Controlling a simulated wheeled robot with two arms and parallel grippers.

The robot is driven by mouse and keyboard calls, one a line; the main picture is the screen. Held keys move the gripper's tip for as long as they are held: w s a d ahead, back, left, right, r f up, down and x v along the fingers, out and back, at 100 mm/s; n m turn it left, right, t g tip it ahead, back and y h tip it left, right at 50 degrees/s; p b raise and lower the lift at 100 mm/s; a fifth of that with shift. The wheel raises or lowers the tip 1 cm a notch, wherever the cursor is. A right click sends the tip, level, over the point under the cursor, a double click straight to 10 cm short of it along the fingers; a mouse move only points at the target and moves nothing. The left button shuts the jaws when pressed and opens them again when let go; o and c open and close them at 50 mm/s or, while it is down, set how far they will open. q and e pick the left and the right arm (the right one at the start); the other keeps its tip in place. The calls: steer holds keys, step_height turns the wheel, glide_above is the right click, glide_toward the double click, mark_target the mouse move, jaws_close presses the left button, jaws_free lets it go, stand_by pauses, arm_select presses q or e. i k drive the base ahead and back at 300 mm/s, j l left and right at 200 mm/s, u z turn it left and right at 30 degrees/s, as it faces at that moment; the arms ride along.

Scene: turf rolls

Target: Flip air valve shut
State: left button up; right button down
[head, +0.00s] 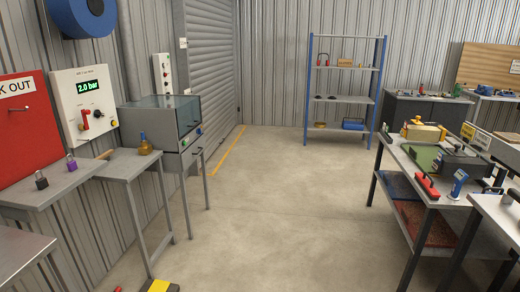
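A white air panel (72,85) hangs on the corrugated wall at the left. Its green display (89,87) reads 2.0 bar. Below the display is the air valve with a small red handle (86,117); the handle is too small to tell its exact position. A dark knob (98,114) sits just right of it, and a yellow part (114,123) is at the panel's lower right. Neither of my grippers can be seen in the head view.
A red lockout board (22,125) is left of the panel. Grey shelves (55,188) with padlocks (41,181), and a small table (125,166) with an amber bottle (145,146), jut out below. A grey cabinet (163,122) stands right of them. The middle floor is clear.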

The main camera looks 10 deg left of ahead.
mark_target(83, 113)
steer(key=i+u, duration=0.15)
steer(key=i, duration=0.4)
steer(key=i+u, duration=0.15)
steer(key=i, duration=0.4)
steer(key=i+l+u, duration=0.1)
steer(key=i, duration=0.45)
steer(key=i+l+u, duration=0.15)
steer(key=i, duration=0.4)
steer(key=i+j+u, duration=0.1)
steer(key=i+u, duration=0.7)
steer(key=u, duration=0.15)
steer(key=i+l+u, duration=0.15)
steer(key=i+u, duration=0.2)
steer(key=u, duration=0.15)
steer(key=i+u, duration=0.45)
steer(key=u, duration=0.2)
